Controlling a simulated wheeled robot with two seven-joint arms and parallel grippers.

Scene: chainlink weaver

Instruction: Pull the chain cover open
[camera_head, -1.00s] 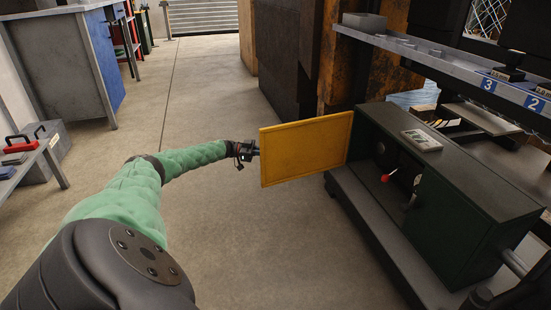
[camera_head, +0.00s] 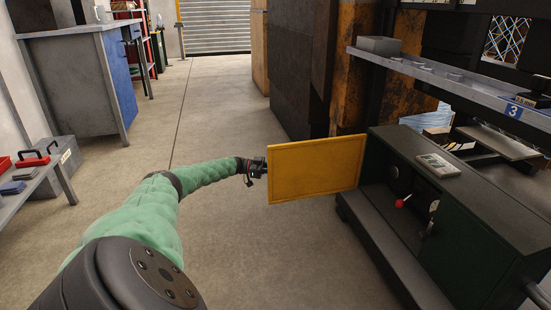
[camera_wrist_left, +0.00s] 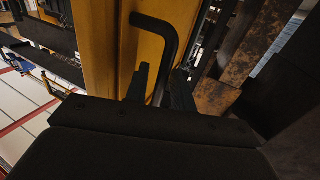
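The yellow chain cover (camera_head: 318,170) stands swung wide open at the left end of the dark green housing (camera_head: 475,195), its inner face toward the head camera. My left gripper (camera_head: 258,167) is at the cover's free left edge. In the left wrist view, the black bent handle (camera_wrist_left: 166,35) on the yellow cover (camera_wrist_left: 103,45) passes between the two fingers of my left gripper (camera_wrist_left: 162,85). The fingers stand apart, with a narrow gap beside the handle. The right gripper is not in view.
A red-knobbed lever (camera_head: 403,201) shows inside the open housing. A small booklet-like item (camera_head: 438,165) lies on top. A metal shelf (camera_head: 450,75) runs above. A blue-sided workbench (camera_head: 117,80) and grey toolbox (camera_head: 55,165) are at left. The concrete floor between is clear.

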